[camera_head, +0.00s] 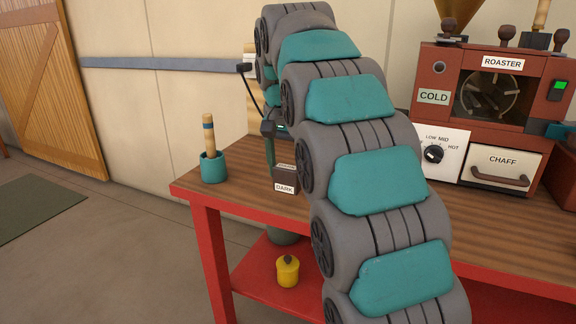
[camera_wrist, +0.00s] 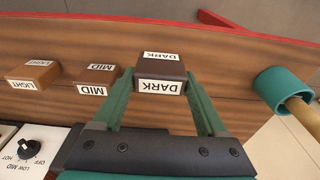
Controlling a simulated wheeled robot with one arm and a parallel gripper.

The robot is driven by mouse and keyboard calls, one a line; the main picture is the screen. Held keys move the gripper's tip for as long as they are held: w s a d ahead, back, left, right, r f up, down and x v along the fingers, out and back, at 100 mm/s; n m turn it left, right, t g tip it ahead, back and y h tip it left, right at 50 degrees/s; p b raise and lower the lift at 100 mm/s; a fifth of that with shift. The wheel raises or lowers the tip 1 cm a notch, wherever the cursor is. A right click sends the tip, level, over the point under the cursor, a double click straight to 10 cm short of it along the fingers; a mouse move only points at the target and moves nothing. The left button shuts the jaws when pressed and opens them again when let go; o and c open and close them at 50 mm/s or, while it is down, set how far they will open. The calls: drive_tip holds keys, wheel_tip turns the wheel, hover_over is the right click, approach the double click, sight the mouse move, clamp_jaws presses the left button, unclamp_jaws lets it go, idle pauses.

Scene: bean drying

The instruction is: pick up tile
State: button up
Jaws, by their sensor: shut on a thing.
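A dark brown tile (camera_wrist: 160,68) with white DARK labels sits between the two green fingers of my gripper (camera_wrist: 159,80) in the wrist view. The fingers are shut on its two sides. The same tile shows in the head view (camera_head: 286,179), at the left part of the workbench and partly behind my arm. I cannot tell whether it touches the bench top. A brown MID tile (camera_wrist: 97,76) and a lighter brown LIGHT tile (camera_wrist: 33,73) stand in a row to its left in the wrist view.
The wooden workbench (camera_head: 240,178) has red legs. A teal cup (camera_head: 213,168) with a wooden-handled tool stands near its left end. The red roaster (camera_head: 437,70), its heat dial (camera_head: 434,154) and the CHAFF drawer (camera_head: 503,160) are at the right. A yellow canister (camera_head: 287,272) stands on the lower shelf.

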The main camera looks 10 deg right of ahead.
drive_tip(key=s+a+r+b, duration=0.1)
drive_tip(key=s+a, duration=0.2)
drive_tip(key=s, duration=0.7)
drive_tip(key=shift+s, duration=0.2)
